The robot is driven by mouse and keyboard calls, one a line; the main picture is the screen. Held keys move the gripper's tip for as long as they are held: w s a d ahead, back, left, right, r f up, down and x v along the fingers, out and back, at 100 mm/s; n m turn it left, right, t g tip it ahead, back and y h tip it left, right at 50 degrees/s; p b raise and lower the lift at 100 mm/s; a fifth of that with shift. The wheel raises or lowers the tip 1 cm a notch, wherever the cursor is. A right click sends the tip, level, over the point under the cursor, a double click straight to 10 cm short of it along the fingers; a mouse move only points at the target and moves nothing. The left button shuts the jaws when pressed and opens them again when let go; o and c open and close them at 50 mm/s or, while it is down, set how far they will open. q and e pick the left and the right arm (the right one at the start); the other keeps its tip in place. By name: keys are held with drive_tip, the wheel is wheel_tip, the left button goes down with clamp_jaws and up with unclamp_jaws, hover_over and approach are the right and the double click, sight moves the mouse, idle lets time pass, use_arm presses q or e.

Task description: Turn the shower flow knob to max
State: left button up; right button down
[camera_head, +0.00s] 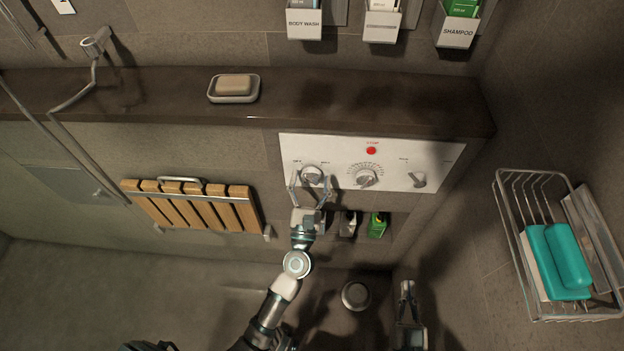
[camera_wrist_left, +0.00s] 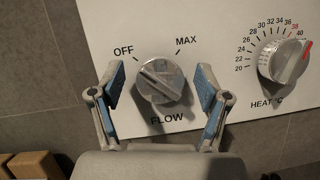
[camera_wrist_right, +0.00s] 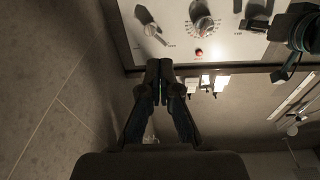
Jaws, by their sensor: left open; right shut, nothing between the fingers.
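The flow knob (camera_wrist_left: 160,80) is a silver dial on a white panel, between the printed OFF and MAX marks. Its raised ridge slants from upper left to lower right, with the upper-left end toward OFF. It also shows in the head view (camera_head: 312,174). My left gripper (camera_head: 310,180) is open in front of the panel, with one blue-padded finger on each side of the knob. In the left wrist view (camera_wrist_left: 159,76) a gap shows between each finger and the knob. My right gripper (camera_head: 407,290) is shut and empty, low and right of the panel; its fingers show in its wrist view (camera_wrist_right: 163,80).
Right of the flow knob are the heat knob (camera_head: 365,179), another knob (camera_head: 417,180) and a red stop button (camera_head: 371,151). A slatted wooden seat (camera_head: 195,204) is at left. A soap dish (camera_head: 213,93) sits on the ledge.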

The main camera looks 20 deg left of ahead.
use_arm(q)
drive_tip(key=c, duration=1.2)
use_arm(e)
drive_tip(key=shift+s+d+r, duration=0.15)
drive_tip(key=shift+d+r, duration=0.25)
drive_tip(key=shift+d, duration=0.05)
use_arm(q)
drive_tip(key=shift+o, duration=0.2)
